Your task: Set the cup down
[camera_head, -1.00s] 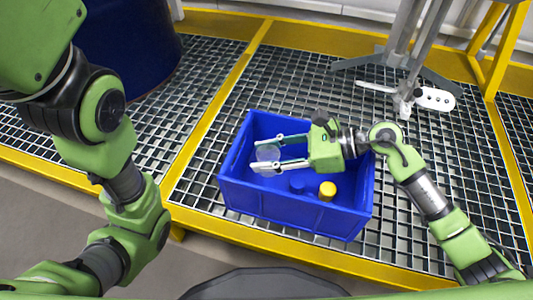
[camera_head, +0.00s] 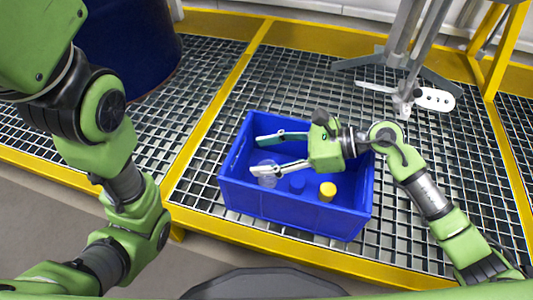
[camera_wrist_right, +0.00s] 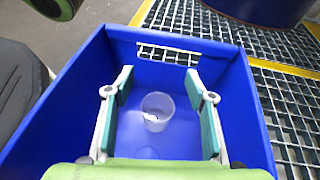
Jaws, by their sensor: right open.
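A clear cup (camera_head: 267,173) stands upright inside the blue crate (camera_head: 290,211), toward its left end. In the right wrist view the cup (camera_wrist_right: 157,111) sits between the two spread fingers and touches neither. My right gripper (camera_head: 268,153) is open and reaches into the crate from the right, with its fingers around the cup. It also shows in the right wrist view (camera_wrist_right: 160,88). My left arm is at the left of the head view, but its gripper is out of the picture.
The crate stands on a metal grating with yellow edges. A dark blue drum (camera_head: 130,45) and a grey agitator stand (camera_head: 402,65) are behind.

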